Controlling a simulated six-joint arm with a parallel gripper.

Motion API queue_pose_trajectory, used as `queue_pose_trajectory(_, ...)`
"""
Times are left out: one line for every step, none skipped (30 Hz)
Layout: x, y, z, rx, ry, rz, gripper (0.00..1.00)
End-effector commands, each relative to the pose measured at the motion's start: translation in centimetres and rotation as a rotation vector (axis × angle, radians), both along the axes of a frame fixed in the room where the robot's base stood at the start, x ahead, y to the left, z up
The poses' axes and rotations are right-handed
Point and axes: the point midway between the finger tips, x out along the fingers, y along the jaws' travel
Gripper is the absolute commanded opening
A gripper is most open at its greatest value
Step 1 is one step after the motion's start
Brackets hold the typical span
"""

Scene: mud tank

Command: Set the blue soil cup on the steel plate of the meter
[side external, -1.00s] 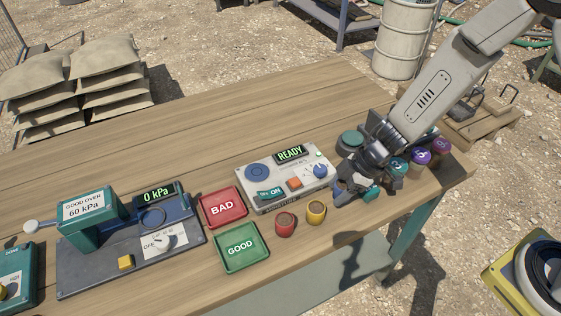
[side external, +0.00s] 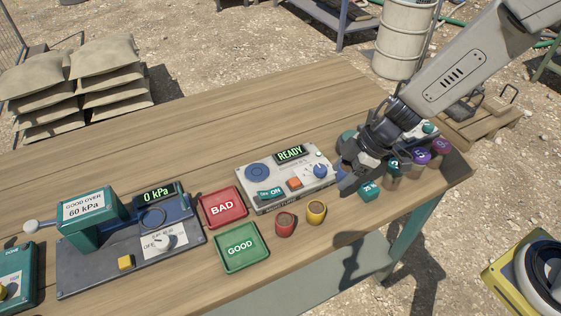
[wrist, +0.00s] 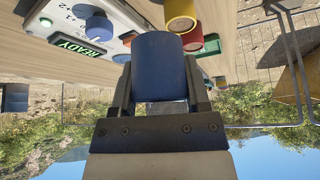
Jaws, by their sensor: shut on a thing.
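The blue soil cup (wrist: 159,62) fills the middle of the wrist view, between the two fingers of my gripper (wrist: 160,88). The gripper is shut on it. I cannot make out clearly which part is the steel plate.
A red cup (side external: 286,223) and a yellow cup (side external: 316,211) stand in front of the meter. Red BAD (side external: 240,209) and green GOOD (side external: 262,263) trays lie to its left. A 0 kPa device (side external: 80,266) stands further left.

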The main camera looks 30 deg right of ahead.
Motion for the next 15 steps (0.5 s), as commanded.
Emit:
queue_pose_trajectory(0.03, 0.01, 0.01, 0.0, 0.0, 0.0, 0.0)
queue_pose_trajectory(0.03, 0.01, 0.01, 0.0, 0.0, 0.0, 0.0)
queue_pose_trajectory(0.03, 0.01, 0.01, 0.001, 0.0, 0.0, 0.0)
queue_pose_trajectory(0.03, 0.01, 0.01, 0.0, 0.0, 0.0, 0.0)
queue_pose_trajectory(0.03, 0.01, 0.01, 0.001, 0.0, 0.0, 0.0)
queue_pose_trajectory(0.03, 0.01, 0.01, 0.001, -0.001, 0.0, 0.0)
queue_pose_trajectory(0.03, 0.01, 0.01, 0.001, 0.0, 0.0, 0.0)
queue_pose_trajectory(0.04, 0.02, 0.01, 0.001, -0.001, 0.0, 0.0)
queue_pose_trajectory(0.07, 0.03, 0.01, 0.001, -0.001, 0.0, 0.0)
queue_pose_trajectory(0.11, 0.06, 0.01, 0.001, -0.001, 0.001, 0.0)
queue_pose_trajectory(0.18, 0.1, 0.01, 0.001, -0.001, 0.001, 0.0)
queue_pose_trajectory(0.32, 0.19, 0.03, 0.001, -0.002, 0.002, 0.0)
queue_pose_trajectory(0.44, 0.26, 0.04, 0.002, -0.003, 0.003, 0.0)
queue_pose_trajectory(0.61, 0.37, 0.05, 0.002, -0.003, 0.003, 0.0)
queue_pose_trajectory(0.84, 0.53, 0.05, 0.004, -0.002, 0.002, 0.0)
